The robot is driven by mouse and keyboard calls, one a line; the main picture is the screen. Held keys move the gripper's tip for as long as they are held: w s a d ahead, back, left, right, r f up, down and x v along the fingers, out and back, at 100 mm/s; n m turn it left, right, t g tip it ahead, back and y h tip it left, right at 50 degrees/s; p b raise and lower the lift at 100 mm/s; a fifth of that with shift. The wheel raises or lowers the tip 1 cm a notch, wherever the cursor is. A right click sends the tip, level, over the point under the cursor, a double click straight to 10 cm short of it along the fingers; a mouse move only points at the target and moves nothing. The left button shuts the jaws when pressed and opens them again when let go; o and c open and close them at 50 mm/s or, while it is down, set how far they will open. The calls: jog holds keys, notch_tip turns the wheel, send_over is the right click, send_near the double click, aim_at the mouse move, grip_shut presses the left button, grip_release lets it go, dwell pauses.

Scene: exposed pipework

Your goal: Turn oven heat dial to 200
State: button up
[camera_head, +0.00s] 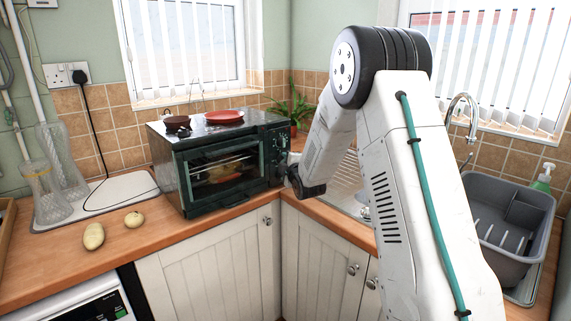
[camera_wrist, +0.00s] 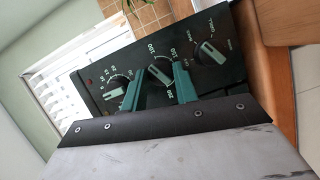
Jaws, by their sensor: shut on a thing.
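The oven (camera_head: 186,184) is a dark green countertop toaster oven with a glass door and a control panel on its right side. In the wrist view the dark panel carries three round dials. The middle dial (camera_wrist: 160,73), with numbers such as 100 and 150 around it, is the heat dial. My gripper (camera_wrist: 158,77) has its two teal fingers either side of this dial's light grip and is shut on it. The grip is tilted; its exact setting cannot be read. In the head view my arm reaches the panel's right side, and the fingers are hidden.
The other dials, one left (camera_wrist: 115,88) and one right (camera_wrist: 210,52), sit close beside my fingers. A red plate (camera_head: 224,116) and a small dark pot (camera_head: 177,123) stand on the oven. A plant (camera_head: 297,107) is behind it. A grey dish rack (camera_head: 510,225) stands far right.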

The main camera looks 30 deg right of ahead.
jog(key=shift+w+d+r+m+g+y, duration=0.1)
jog(key=shift+d+m+g+y, duration=0.35)
jog(key=shift+m+y, duration=2.3)
jog(key=shift+d+m+g+y, duration=0.1)
jog(key=shift+m+g+y, duration=0.85)
jog(key=shift+m, duration=3.35)
jog(key=shift+w+d+r+m+g+y, duration=0.15)
jog(key=shift+m+g+y, duration=0.25)
jog(key=shift+m+y, duration=2.45)
jog(key=shift+s+f+m+h, duration=0.1)
jog(key=shift+m+h, duration=0.55)
jog(key=shift+m, duration=0.15)
jog(key=o, duration=1)
